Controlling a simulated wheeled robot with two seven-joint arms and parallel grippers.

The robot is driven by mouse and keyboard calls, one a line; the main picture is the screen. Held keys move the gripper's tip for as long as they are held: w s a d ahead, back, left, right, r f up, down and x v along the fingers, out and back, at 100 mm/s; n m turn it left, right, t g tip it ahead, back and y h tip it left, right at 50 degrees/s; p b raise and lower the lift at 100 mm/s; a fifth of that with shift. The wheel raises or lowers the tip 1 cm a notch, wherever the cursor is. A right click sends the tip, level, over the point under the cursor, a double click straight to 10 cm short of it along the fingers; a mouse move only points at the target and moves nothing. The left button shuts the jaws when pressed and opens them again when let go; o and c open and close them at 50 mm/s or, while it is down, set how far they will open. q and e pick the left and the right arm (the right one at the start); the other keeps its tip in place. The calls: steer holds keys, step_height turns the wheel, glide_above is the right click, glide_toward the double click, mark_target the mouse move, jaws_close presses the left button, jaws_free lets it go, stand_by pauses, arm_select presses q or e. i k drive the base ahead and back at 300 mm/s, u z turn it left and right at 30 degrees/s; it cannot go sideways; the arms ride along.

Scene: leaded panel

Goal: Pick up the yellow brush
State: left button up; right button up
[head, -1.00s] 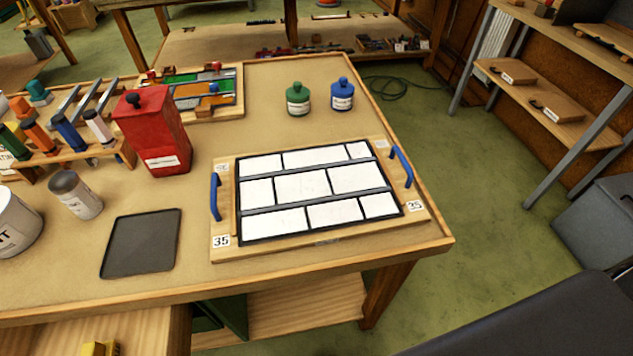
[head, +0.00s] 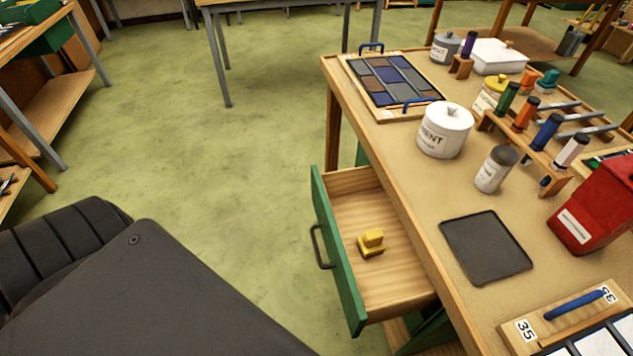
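The yellow brush (head: 371,243) is a small block with a raised grip. It lies on the wooden floor of an open drawer (head: 387,285) with a green front, at the table's near left side. Nothing covers it in the head view. Neither of my grippers is in view, so I cannot see whether they are open or shut.
The drawer's green front and dark handle (head: 321,247) stick out over open floor. Above, the table holds a black tray (head: 486,247), a white cement pot (head: 444,131), a grey-lidded can (head: 496,169) and a red container (head: 597,206). Green floor (head: 215,170) is clear left of the drawer.

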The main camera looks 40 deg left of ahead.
mark_target(371, 244)
steer(key=z, duration=0.9)
steer(key=k, duration=1.05)
steer(key=u, duration=1.25)
steer(key=i, duration=0.5)
steer(key=z, duration=0.05)
